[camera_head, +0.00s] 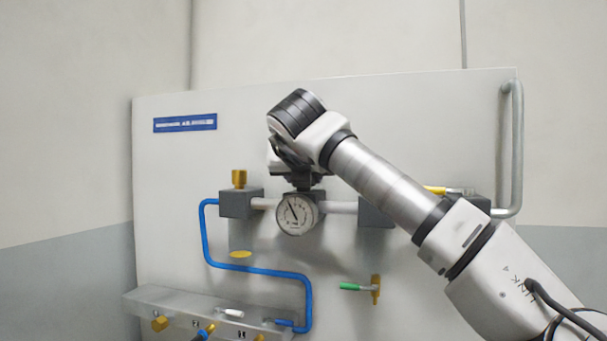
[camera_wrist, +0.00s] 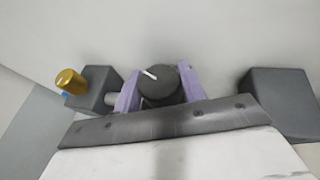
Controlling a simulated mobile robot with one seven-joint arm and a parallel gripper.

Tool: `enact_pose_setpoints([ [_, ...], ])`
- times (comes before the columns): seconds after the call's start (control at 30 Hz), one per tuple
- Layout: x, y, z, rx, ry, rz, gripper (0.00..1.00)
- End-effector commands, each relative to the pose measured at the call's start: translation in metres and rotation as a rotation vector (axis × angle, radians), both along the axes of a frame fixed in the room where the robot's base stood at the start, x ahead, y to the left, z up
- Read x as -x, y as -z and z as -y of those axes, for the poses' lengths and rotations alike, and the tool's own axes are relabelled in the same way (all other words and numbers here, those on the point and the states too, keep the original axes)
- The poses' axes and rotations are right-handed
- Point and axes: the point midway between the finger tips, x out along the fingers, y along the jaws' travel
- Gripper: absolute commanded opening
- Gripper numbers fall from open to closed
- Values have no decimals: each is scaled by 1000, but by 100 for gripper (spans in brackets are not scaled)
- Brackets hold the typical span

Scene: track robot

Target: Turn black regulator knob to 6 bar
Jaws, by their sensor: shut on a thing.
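The black regulator knob (camera_wrist: 158,84) shows in the wrist view as a round dark cap with a white pointer line, which points to the upper left there. My gripper (camera_wrist: 157,88) has its two purple fingers on either side of the knob and is shut on it. In the head view my wrist hides most of the knob and the gripper above the gauge. The round white pressure gauge (camera_head: 297,214) sits just below, on the pipe. Its needle points to the upper left; the numbers are too small to read.
A dark block with a brass fitting (camera_head: 239,180) stands left of the gauge. A blue hose (camera_head: 258,271) runs down to the grey manifold (camera_head: 180,305). A green-handled valve (camera_head: 358,287) is at lower right. A grey vertical rail (camera_head: 516,150) edges the panel (camera_head: 400,110).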

Motion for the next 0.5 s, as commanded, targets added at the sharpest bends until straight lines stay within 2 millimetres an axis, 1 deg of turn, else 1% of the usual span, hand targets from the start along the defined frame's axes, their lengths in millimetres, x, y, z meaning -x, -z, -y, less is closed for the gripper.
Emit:
enact_pose_setpoints([
  [0.03, 0, -2, -3, 1, 41, 0, 18],
  [0.5, 0, -3, -2, -2, 477, 0, 18],
])
